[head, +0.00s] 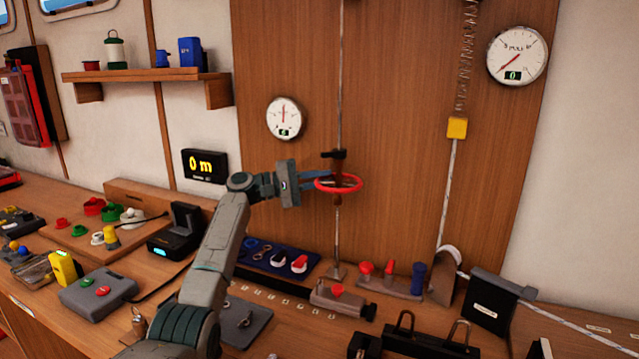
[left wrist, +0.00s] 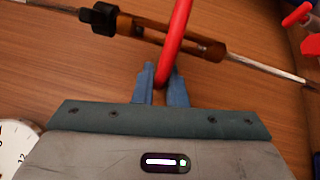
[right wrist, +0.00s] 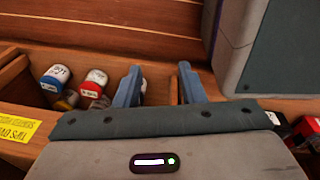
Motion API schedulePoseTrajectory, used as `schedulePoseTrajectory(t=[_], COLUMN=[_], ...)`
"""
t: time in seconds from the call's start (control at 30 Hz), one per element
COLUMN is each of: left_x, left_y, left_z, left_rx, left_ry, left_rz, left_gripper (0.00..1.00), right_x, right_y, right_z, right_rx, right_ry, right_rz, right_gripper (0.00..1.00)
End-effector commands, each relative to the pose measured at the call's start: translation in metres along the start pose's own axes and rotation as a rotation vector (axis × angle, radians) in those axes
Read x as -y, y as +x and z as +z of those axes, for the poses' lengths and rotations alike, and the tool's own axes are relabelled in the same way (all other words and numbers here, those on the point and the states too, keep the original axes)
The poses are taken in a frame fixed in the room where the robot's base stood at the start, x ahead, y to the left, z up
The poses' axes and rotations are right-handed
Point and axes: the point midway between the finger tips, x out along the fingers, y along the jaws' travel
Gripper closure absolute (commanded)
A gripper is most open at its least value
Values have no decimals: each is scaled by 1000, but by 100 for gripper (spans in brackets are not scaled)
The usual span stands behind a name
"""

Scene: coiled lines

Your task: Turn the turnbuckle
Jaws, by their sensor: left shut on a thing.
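The turnbuckle (head: 338,199) hangs upright on a vertical wire in front of the wood panel in the head view, with a red ring handwheel (head: 355,187) around it and a black fitting above. My left gripper (head: 322,179) reaches in from the left and is shut on the red ring's rim. The left wrist view shows the blue fingers (left wrist: 165,88) on either side of the red ring (left wrist: 176,40), with the brown turnbuckle body (left wrist: 185,40) just beyond. My right gripper (right wrist: 158,85) is open with nothing between its fingers; it is out of the head view.
A round gauge (head: 284,118) is left of the wire, and a larger gauge (head: 517,55) is upper right.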

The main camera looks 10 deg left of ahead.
Motion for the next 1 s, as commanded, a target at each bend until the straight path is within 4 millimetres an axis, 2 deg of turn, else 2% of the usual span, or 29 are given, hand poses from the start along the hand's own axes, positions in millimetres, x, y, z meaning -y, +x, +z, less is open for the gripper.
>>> schedulePoseTrajectory(t=[0.43, 0.47, 0.53, 0.83, 0.93, 1.0], left_x=[2, 2, 1, 1, 2, 2], left_y=[1, 1, 1, -1, -8, -17], left_z=[0, 0, 0, 0, -1, -2], left_rx=[4, 4, 3, 2, 1, -1], left_ry=[-3, -3, -2, -1, 0, 1], left_rz=[-2, -2, -2, -1, -1, -2], left_gripper=[100, 83, 69, 67, 67, 67], right_x=[0, 0, 0, 0, 1, 1], right_y=[-1, -1, -1, -1, 1, -5], right_z=[-3, -3, -3, -2, -2, -12], right_rx=[-2, -2, -2, -2, 3, -5], right_ry=[0, 0, 0, 0, 0, 0], right_rz=[0, 0, 0, 0, 0, -1], right_gripper=[64, 64, 64, 64, 64, 64])
